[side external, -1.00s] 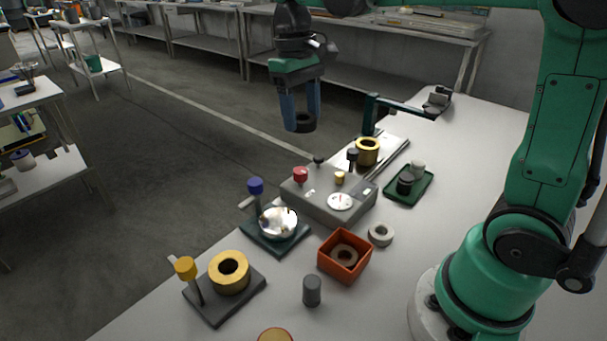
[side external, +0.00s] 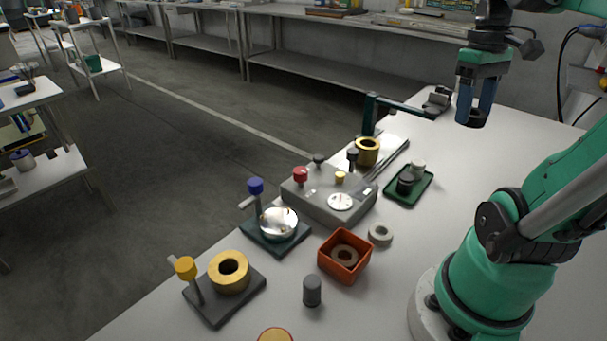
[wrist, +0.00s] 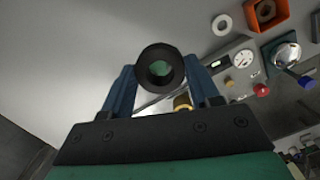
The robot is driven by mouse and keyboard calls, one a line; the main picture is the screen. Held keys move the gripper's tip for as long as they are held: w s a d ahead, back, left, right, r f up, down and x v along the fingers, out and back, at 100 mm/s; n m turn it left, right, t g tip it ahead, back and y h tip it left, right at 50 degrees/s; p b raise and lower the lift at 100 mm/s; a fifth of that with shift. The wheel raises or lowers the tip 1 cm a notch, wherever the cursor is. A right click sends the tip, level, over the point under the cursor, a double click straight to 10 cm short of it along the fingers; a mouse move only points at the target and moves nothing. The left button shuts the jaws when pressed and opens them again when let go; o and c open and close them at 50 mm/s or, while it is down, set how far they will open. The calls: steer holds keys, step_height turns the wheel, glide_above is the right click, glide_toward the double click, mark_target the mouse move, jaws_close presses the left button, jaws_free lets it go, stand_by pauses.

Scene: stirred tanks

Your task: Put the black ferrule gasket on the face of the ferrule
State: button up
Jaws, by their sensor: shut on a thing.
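My gripper (side external: 474,108) is shut on a thick black ring, the black ferrule gasket (side external: 477,122), raised above the far right part of the bench. In the wrist view the gasket (wrist: 144,68) sits between my fingertips, its hole facing the camera. Brass rings stand on the dark plate with the yellow knob (side external: 229,272) and on the metal rail (side external: 367,150). A shiny round metal face (side external: 279,223) sits on the blue-knobbed stand. I cannot tell for sure which is the ferrule. The gasket is apart from all of these.
A grey console (side external: 325,201) with knobs and a dial stands mid-bench. Nearby are a green tray (side external: 424,191) with small cylinders, an orange box (side external: 357,266) holding a brown ring, a pale ring (side external: 380,235) and a grey cylinder (side external: 312,291). The right bench is mostly clear.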

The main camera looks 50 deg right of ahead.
mark_target(445, 221)
steer(key=shift+s, duration=0.7)
steer(key=shift+s+f, duration=0.25)
step_height(445, 221, down, 20)
steer(key=shift+r, duration=0.15)
steer(key=o, duration=1.2)
steer(key=shift+r, duration=0.1)
